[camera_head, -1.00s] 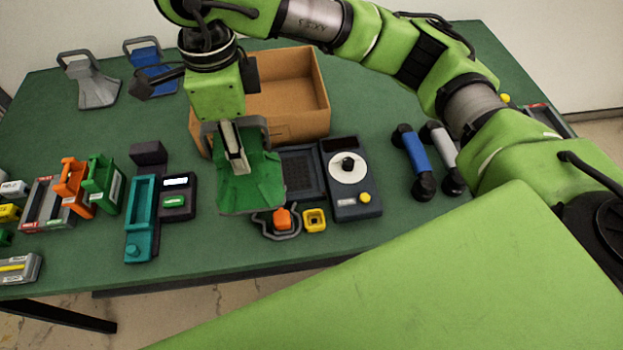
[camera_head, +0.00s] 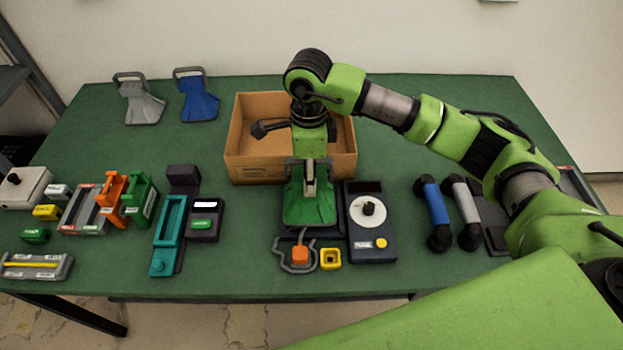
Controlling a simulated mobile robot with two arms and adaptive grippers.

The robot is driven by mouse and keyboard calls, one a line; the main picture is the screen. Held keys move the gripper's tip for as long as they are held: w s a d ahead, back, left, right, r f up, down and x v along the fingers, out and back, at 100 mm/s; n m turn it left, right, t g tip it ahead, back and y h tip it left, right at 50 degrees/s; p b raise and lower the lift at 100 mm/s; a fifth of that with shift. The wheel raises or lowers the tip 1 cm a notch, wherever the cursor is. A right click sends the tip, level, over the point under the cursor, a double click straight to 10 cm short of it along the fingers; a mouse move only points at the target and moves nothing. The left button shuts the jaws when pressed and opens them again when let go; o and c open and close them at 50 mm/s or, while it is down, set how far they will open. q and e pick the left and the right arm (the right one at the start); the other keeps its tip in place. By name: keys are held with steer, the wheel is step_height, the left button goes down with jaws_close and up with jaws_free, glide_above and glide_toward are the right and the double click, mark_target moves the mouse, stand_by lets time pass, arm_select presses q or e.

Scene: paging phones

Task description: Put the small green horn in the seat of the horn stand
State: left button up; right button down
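The small green horn (camera_head: 309,208) hangs flared end down in the middle of the camera_head view, in front of the cardboard box. My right gripper (camera_head: 310,186) is at its grey handle and appears shut on it; the fingertips are partly hidden. The horn hides part of a dark panel beside the dial phone. I cannot tell for certain which thing is the horn stand; a dark upright block (camera_head: 183,179) stands behind a teal tray (camera_head: 168,228) left of the horn. My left gripper is not in view.
A cardboard box (camera_head: 245,168) stands behind the horn. A dial phone (camera_head: 370,241), blue handset (camera_head: 433,208) and grey handset (camera_head: 464,208) lie to the right. A grey horn (camera_head: 140,103) and blue horn (camera_head: 197,99) are at the back left.

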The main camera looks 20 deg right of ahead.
steer(key=f+p, duration=0.2)
steer(key=f, duration=0.1)
steer(key=shift+w+d, duration=0.2)
steer(key=shift+d, duration=0.15)
steer(key=shift+f, duration=0.45)
steer(key=shift+f, duration=0.1)
steer(key=c, duration=1.4)
jaws_free()
steer(key=shift+o, duration=0.2)
